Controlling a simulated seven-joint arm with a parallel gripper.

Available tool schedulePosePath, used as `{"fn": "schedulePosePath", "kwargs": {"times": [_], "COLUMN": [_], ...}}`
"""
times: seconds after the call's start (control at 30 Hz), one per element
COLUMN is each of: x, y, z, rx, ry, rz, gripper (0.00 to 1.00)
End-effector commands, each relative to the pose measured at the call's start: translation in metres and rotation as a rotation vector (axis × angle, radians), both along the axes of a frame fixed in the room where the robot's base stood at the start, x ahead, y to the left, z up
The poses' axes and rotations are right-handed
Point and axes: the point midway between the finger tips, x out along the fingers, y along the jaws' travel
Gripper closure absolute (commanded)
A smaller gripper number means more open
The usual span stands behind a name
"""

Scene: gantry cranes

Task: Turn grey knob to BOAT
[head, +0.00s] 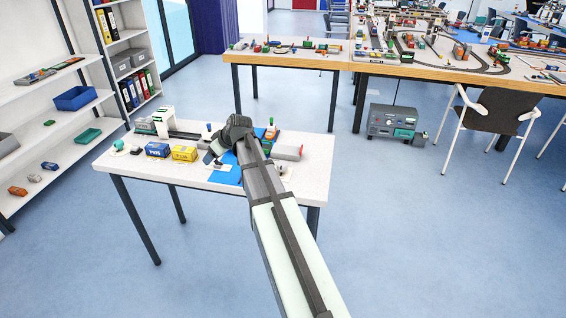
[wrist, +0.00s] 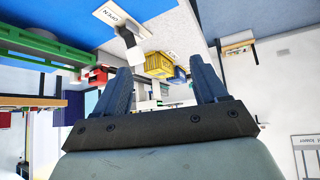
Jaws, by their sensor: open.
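I cannot pick out the grey knob or a BOAT label with certainty. In the head view my gripper (head: 214,154) is over the middle of the near white table (head: 137,168), just right of the yellow box. My wrist and arm hide part of the tabletop there.
A yellow box (head: 184,153) and a blue box (head: 157,150) stand left of my gripper. A white gantry crane (head: 164,118) is at the back left. A blue mat (head: 229,177) lies under my arm. Shelves stand at far left.

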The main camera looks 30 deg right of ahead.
Motion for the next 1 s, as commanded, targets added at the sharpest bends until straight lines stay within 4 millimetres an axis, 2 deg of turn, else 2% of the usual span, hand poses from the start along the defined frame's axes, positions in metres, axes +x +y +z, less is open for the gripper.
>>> {"fn": "schedulePosePath", "kwargs": {"times": [0.03, 0.2, 0.3, 0.43, 0.53, 0.7, 0.87, 1.0], "x": [-0.012, -0.057, -0.085, -0.118, -0.136, -0.150, -0.147, -0.140], "y": [-0.028, -0.106, -0.146, -0.185, -0.205, -0.219, -0.220, -0.219], "z": [0.009, 0.029, 0.041, 0.053, 0.060, 0.063, 0.055, 0.039], "rx": [-0.009, -0.029, -0.037, -0.044, -0.046, -0.046, -0.047, -0.047], "ry": [0.025, 0.128, 0.185, 0.247, 0.279, 0.306, 0.310, 0.310], "rz": [-0.039, -0.169, -0.247, -0.334, -0.382, -0.419, -0.421, -0.420], "gripper": [0.28, 0.28, 0.28, 0.28, 0.28, 0.28, 0.28, 0.28]}}
